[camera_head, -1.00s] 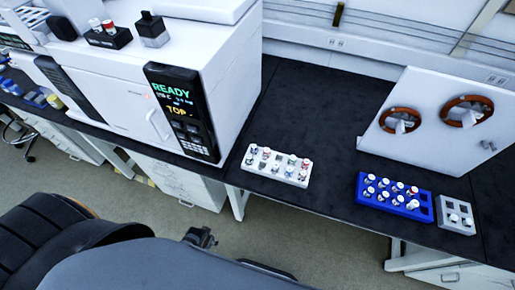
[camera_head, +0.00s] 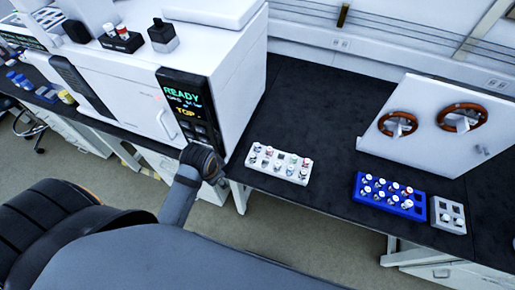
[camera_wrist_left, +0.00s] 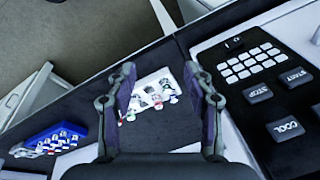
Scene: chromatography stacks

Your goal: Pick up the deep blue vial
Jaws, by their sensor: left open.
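A white rack (camera_head: 270,174) with several small capped vials stands on the black bench, right of the white instrument. I cannot tell which vial is deep blue; the caps look white, red and greenish, and the vials are too small to read. In the left wrist view the white rack (camera_wrist_left: 150,82) shows beyond and between the fingers. My left gripper (camera_wrist_left: 160,70) is open and empty, apart from the rack. In the head view my left arm reaches up near the instrument's lower corner. My right gripper is not in view.
A blue rack (camera_head: 418,202) of white-capped vials and a small grey rack (camera_head: 447,206) stand to the right. The white instrument (camera_head: 130,85) with a lit screen (camera_head: 187,105) rises at left. A white panel with brown coils (camera_head: 410,150) stands behind. Bare bench lies between the racks.

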